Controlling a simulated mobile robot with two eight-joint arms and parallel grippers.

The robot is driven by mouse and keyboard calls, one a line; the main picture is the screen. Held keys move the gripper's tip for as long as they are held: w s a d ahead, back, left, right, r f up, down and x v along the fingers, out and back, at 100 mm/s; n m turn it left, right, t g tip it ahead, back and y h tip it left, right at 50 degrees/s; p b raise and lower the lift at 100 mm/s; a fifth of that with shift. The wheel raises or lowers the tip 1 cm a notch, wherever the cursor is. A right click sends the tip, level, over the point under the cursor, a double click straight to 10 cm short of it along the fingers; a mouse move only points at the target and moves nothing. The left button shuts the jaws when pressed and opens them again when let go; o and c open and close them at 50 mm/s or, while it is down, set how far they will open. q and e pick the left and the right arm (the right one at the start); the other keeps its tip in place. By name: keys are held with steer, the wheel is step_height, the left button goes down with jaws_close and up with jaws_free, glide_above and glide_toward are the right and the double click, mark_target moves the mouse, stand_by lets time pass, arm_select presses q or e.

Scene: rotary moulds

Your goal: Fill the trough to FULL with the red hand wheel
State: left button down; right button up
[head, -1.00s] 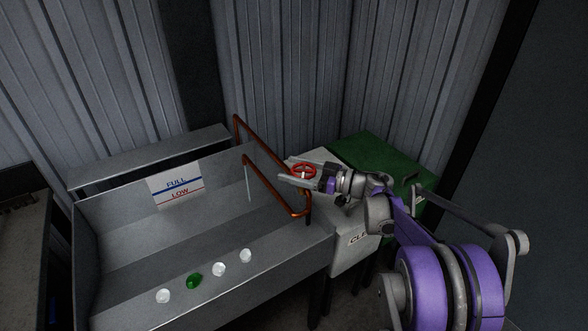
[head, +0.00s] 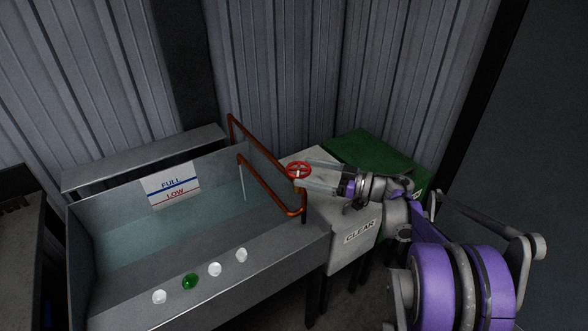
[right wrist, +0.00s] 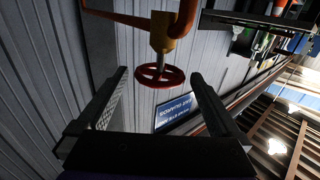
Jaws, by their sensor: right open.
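The red hand wheel (head: 299,170) sits by the copper pipe at the trough's right end. In the right wrist view the wheel (right wrist: 159,76) is on a brass valve body, ahead of and between my open fingers. My right gripper (head: 310,178) is just right of the wheel in the head view, with nothing held; contact cannot be told. The grey trough (head: 270,250) holds bluish water (head: 205,217), and a thin stream (head: 242,185) falls from the spout. The level sign (head: 170,186) shows a blue FULL line above a red LOW line. The water's edge lies around the sign's lower part.
A pale box marked CLEAR (head: 359,231) and a green box (head: 365,150) stand right of the trough. The copper pipe (head: 270,182) loops close to my gripper. Corrugated walls close off the back.

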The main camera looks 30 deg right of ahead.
steer(key=shift+v, duration=2.35)
stand_by(5.7)
